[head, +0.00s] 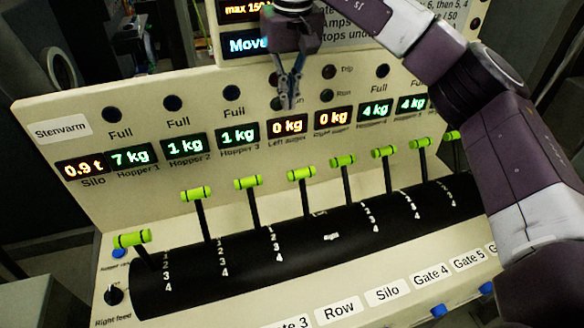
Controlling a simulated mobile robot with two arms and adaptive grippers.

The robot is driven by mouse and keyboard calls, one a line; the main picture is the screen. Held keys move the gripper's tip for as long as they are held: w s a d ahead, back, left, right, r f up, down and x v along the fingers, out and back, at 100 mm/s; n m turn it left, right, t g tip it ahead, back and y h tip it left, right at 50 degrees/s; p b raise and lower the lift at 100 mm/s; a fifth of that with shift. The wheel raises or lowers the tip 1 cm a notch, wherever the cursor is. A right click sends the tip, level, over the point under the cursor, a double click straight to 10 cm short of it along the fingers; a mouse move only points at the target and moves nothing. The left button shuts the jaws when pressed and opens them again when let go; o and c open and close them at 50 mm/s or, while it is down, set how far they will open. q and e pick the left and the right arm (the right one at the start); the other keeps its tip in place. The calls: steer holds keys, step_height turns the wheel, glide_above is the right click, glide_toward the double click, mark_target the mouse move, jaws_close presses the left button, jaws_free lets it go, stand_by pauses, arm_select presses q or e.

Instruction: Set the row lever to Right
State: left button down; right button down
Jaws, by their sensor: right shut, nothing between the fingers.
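The row lever (301,175) has a bright green T-shaped handle on a black stem. It stands in line with the white "Row" label (338,310) on the front edge. Its stem enters the black drum beside a small, partly hidden mark. The word "Right" (331,237) is printed further down the drum, nearer the front. My right gripper (289,103) is shut and empty, in front of the display panel. In the picture it is above the row lever's handle and apart from it. My left gripper is not in view.
Similar green levers flank the row lever closely, at left (247,182) and right (343,160). The upright panel (60,180) with lit displays stands behind them. A black knob (114,294) sits at lower left. My right arm covers the console's right end.

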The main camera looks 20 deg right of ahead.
step_height(320, 180, down, 7)
steer(key=b, duration=0.6)
steer(key=shift+w, duration=0.25)
step_height(320, 180, down, 9)
steer(key=s+p, duration=0.2)
steer(key=p, duration=0.2)
steer(key=shift+s, duration=0.25)
steer(key=shift+f, duration=0.15)
